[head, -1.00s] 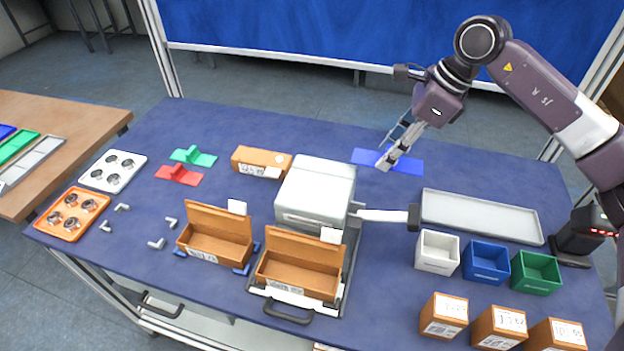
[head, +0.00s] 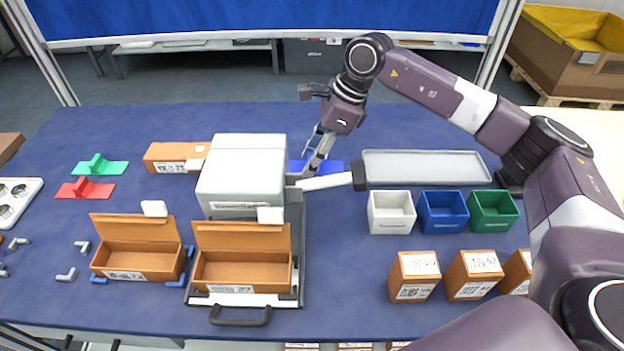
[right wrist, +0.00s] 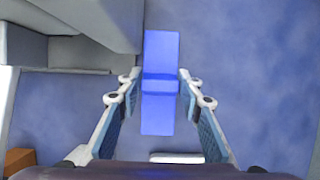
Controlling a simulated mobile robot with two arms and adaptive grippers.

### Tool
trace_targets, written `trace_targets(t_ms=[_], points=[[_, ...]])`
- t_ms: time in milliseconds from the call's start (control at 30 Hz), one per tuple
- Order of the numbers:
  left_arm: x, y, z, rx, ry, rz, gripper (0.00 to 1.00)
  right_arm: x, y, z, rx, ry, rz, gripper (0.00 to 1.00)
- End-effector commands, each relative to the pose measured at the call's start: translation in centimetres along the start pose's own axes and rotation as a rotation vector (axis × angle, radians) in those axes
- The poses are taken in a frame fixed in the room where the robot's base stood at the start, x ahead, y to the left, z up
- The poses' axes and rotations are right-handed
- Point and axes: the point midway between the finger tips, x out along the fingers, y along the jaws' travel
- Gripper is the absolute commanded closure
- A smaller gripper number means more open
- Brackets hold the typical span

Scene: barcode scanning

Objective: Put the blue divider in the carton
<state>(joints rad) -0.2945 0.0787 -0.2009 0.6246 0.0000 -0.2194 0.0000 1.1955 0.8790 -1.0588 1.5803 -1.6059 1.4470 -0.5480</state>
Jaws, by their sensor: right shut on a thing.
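The blue divider (head: 332,167) lies flat on the blue table just right of the grey-white machine, partly hidden behind my gripper. In the right wrist view the divider (right wrist: 161,55) is a long blue plate with a raised ridge across its middle. My right gripper (head: 314,168) points down at it, its fingers on either side of the ridge (right wrist: 160,87), shut on it. Two open brown cartons stand at the front: one at left (head: 140,263) and one in front of the machine (head: 243,271). Both look empty. My left gripper is not in view.
The machine (head: 240,190) and its white arm (head: 325,182) stand close to my right gripper. A grey tray (head: 425,167), white, blue and green bins (head: 443,212) and closed boxes (head: 414,277) are at right. Green (head: 99,166) and red (head: 85,189) dividers lie at left.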

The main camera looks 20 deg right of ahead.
Motion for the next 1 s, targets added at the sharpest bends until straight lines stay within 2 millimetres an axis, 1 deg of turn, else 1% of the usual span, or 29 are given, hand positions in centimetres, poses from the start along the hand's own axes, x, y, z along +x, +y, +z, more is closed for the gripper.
trace_targets(t_ms=[33,100,167,300,333,500,733,767,900,1000], points=[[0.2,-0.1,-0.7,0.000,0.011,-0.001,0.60,0.3,0.0,-0.1,0.000,0.000,0.000,0.84],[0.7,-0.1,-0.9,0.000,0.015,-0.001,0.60,1.0,0.0,-0.3,0.000,0.000,0.001,0.84],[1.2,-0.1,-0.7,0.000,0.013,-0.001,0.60,1.8,0.1,-0.6,0.000,0.000,0.002,0.84],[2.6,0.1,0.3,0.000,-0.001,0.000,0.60,4.0,0.1,-1.3,-0.002,0.000,0.003,0.84],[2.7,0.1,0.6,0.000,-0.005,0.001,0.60,4.2,0.1,-1.4,-0.002,-0.001,0.002,0.84],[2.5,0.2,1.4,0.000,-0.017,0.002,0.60,4.1,0.1,-1.3,-0.003,-0.001,0.001,0.84],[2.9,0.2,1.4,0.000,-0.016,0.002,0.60,4.6,0.1,-1.5,-0.003,0.000,0.002,0.84],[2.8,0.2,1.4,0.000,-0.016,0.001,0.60,4.4,0.1,-1.5,-0.003,-0.001,0.001,0.64],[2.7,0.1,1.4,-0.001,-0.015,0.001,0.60,4.4,0.1,-1.5,-0.003,0.000,0.002,0.49],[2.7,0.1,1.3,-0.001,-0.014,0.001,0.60,4.4,0.1,-1.5,-0.003,0.000,0.002,0.49]])
